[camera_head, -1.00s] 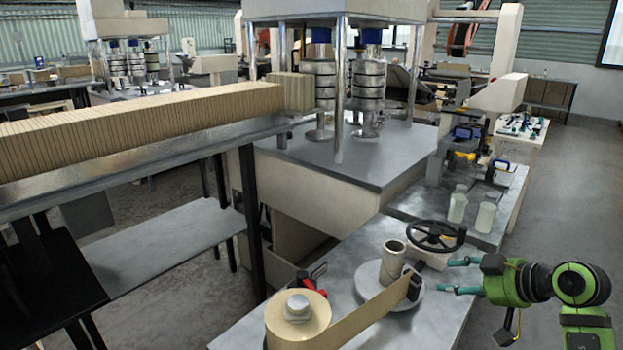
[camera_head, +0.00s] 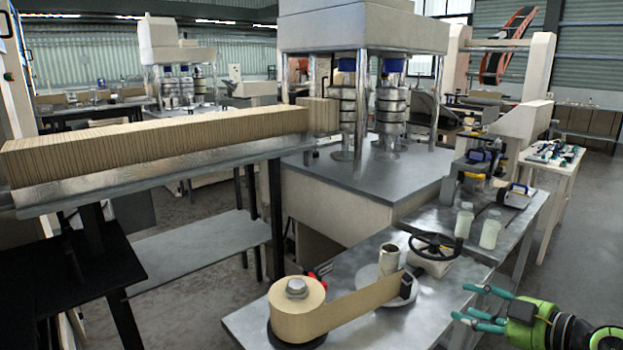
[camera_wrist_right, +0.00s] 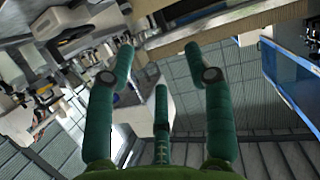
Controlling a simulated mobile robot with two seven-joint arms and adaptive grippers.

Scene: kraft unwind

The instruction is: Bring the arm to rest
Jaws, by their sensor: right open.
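My right arm, green, comes in at the lower right of the head view. Its right gripper (camera_head: 470,305) has teal fingers spread apart, open and empty, pointing left toward the metal bench (camera_head: 405,325). It is apart from the handwheel and the kraft roll. In the right wrist view the three teal fingers (camera_wrist_right: 160,90) are spread with nothing between them. My left gripper is in neither view.
A kraft paper roll (camera_head: 297,315) stands on the bench, its strip running to a round plate with a metal core (camera_head: 388,259). A black handwheel (camera_head: 437,245) and two pale jars (camera_head: 490,233) are behind. Open floor lies right of the bench.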

